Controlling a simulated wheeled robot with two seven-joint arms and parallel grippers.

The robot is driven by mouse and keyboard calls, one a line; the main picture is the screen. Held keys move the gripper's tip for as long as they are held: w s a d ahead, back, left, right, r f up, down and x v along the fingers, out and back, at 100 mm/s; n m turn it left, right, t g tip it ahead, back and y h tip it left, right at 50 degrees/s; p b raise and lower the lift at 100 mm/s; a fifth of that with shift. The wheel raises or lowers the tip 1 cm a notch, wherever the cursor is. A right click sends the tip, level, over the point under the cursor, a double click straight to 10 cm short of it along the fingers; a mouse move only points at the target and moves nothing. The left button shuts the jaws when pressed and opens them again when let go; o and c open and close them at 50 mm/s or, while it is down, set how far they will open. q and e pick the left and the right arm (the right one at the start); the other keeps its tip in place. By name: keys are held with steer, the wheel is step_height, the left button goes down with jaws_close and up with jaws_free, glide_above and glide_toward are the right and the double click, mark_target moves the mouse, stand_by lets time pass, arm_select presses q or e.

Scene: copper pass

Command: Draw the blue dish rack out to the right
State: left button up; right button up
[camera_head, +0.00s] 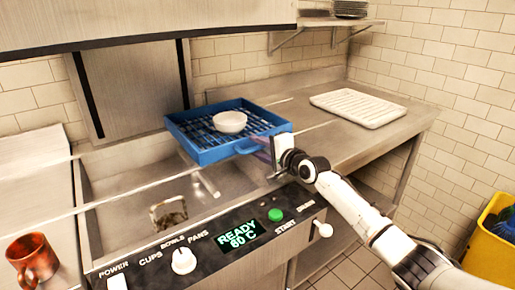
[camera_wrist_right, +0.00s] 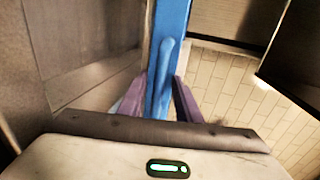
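The blue dish rack (camera_head: 203,156) lies across the sink's back right part and the edge of the right counter, with slats inside. A white bowl (camera_head: 230,121) stands in it. My right gripper (camera_head: 268,152) is at the rack's near right side. In the right wrist view its two purple fingers (camera_wrist_right: 161,90) lie on either side of the rack's blue handle (camera_wrist_right: 163,75), very close to it. I cannot tell whether both fingers press on it. My left gripper is not in view.
The steel counter right of the rack is bare up to a white ribbed tray (camera_head: 358,107). A copper mug (camera_head: 33,260) stands at the left. The sink (camera_head: 130,200) and a control panel (camera_head: 215,245) lie in front. A yellow bin (camera_head: 490,250) stands at the right.

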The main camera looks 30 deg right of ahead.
steer(key=p+v, duration=0.1)
steer(key=v, duration=0.9)
steer(key=shift+s, duration=0.15)
